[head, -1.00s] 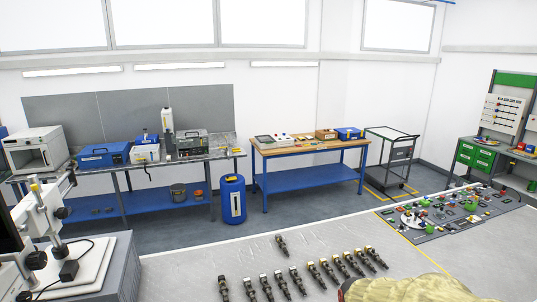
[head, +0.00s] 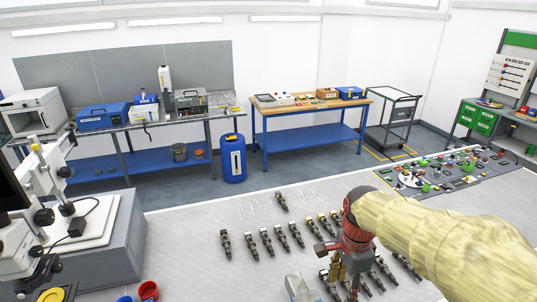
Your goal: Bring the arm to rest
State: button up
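My arm, in a pale yellow cover, reaches in from the right edge of the head view. My gripper (head: 343,284) hangs below its dark and red wrist, pointing down over the row of injectors at the bottom of the picture. Its fingers are small and partly cut off by the lower edge, so I cannot tell whether they are open or shut, or hold anything. Several dark injectors (head: 251,246) lie in a row on the grey bench top (head: 190,245). One injector (head: 281,201) lies apart, behind the row. My wrist hides part of the row.
A microscope (head: 50,190) on a grey block stands at the left. A red cup (head: 148,290) and a clear container (head: 297,288) are at the front edge. A control panel (head: 450,168) lies at the bench's right rear. The bench behind the row is mostly clear.

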jog(key=shift+n, duration=0.5)
jog(key=shift+f+n, duration=0.1)
jog(key=shift+n, duration=0.6)
jog(key=s+f+n+t+b, duration=0.5)
jog(key=s+f+n+b, duration=0.7)
jog(key=b, duration=1)
jog(key=shift+s+f+n+t+b, duration=0.2)
jog(key=shift+s+n+t+b, duration=0.15)
jog(key=shift+s+n, duration=0.5)
jog(key=shift+o, duration=0.5)
jog(key=shift+s+r, duration=0.1)
